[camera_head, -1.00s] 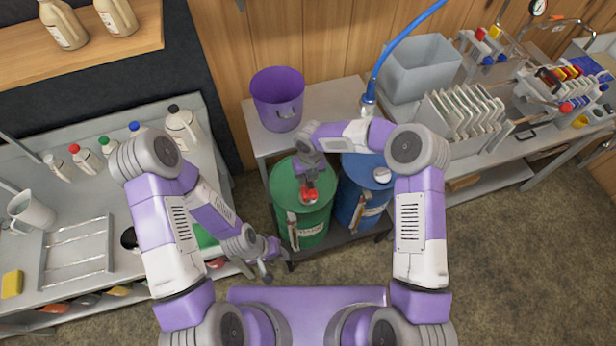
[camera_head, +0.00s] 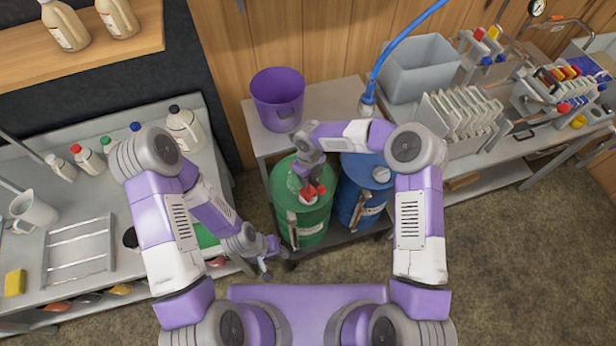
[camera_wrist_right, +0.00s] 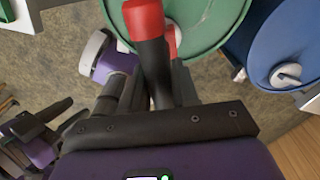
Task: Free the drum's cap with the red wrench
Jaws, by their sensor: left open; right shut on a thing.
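The green drum (camera_head: 313,222) stands in the middle of the head view, and its top also shows in the wrist view (camera_wrist_right: 215,22). My right gripper (camera_head: 308,176) is over the drum's top, shut on the red wrench (camera_head: 313,194). In the wrist view the wrench's black handle with a red end (camera_wrist_right: 145,22) stands up between the fingers. The cap is mostly hidden under the wrench and gripper, so I cannot tell how the wrench sits on it. My left gripper (camera_head: 268,262) is open and empty, low and left of the drum.
A blue drum (camera_head: 357,200) with a pale cap (camera_head: 381,175) stands just right of the green one. A purple bucket (camera_head: 277,100) is on the bench behind. A blue hose (camera_head: 398,38) hangs above. A metal worktable (camera_head: 35,265) fills the left side.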

